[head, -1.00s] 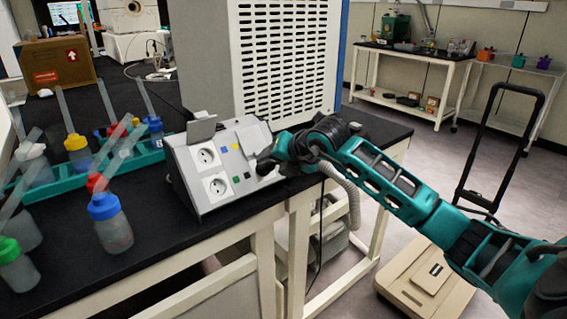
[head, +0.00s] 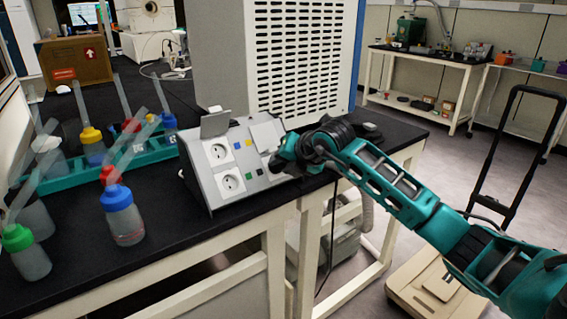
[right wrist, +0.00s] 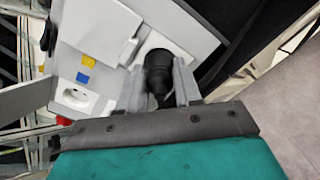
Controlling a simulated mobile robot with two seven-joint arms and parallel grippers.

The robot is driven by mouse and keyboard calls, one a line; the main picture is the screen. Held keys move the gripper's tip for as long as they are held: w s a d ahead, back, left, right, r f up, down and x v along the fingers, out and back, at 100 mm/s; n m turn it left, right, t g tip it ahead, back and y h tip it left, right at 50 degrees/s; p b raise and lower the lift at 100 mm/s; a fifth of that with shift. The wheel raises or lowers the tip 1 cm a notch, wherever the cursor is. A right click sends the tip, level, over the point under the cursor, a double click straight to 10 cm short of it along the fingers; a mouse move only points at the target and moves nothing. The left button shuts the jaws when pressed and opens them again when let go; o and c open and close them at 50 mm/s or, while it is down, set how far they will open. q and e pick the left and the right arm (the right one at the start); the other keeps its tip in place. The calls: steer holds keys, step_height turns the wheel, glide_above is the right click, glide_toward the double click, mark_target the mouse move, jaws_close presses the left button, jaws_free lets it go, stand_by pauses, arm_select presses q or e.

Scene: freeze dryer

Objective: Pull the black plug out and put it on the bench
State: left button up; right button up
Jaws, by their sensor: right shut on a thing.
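I cannot tell whether the plug is fully seated. In the head view my right gripper (head: 278,162) is at the right end of the sloped grey socket box (head: 200,180) and hides the plug. The black bench (head: 150,265) carries the box. My left gripper is not in view.
Several bottles with coloured caps (head: 122,215) and a teal rack (head: 150,158) stand left of the box. A large vented cabinet (head: 222,75) is behind it. A black cable (head: 332,235) hangs below the bench edge. Bare bench top lies in front of the box.

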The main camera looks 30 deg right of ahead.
jaws_close()
steer(key=shift+s+r, duration=0.1)
steer(key=shift+p+v, duration=0.55)
steer(key=shift+v, duration=0.6)
steer(key=shift+p+v, duration=0.3)
steer(key=shift+v, duration=0.95)
steer(key=shift+a, duration=0.15)
